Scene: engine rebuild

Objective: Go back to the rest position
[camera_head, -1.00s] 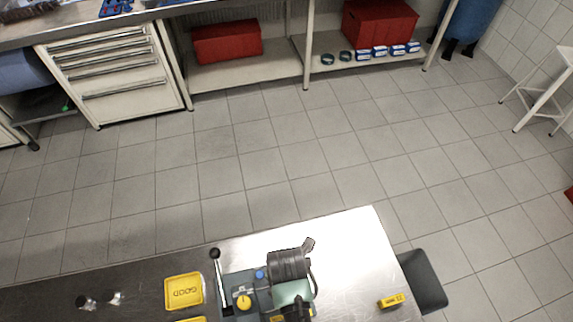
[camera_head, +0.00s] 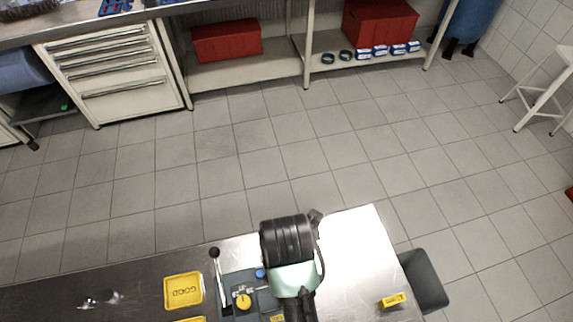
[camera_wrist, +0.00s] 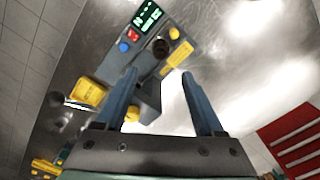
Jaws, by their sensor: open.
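My gripper shows in the wrist view (camera_wrist: 160,100) with its two blue-grey fingers spread apart and nothing between them. It is above the metal table (camera_head: 345,235), over a grey device (camera_wrist: 165,60) with a green display, coloured buttons and a lever. In the head view my arm covers part of this device (camera_head: 240,285), and the fingertips are hidden there. A yellow tray marked GOOD (camera_head: 184,291) lies left of the device.
A small yellow box (camera_head: 394,300) lies near the table's right end, with a dark stool (camera_head: 424,280) beside it. Small metal parts (camera_head: 100,299) lie at the left. Beyond is open tiled floor, then a workbench with drawers (camera_head: 115,75) and red boxes (camera_head: 227,41).

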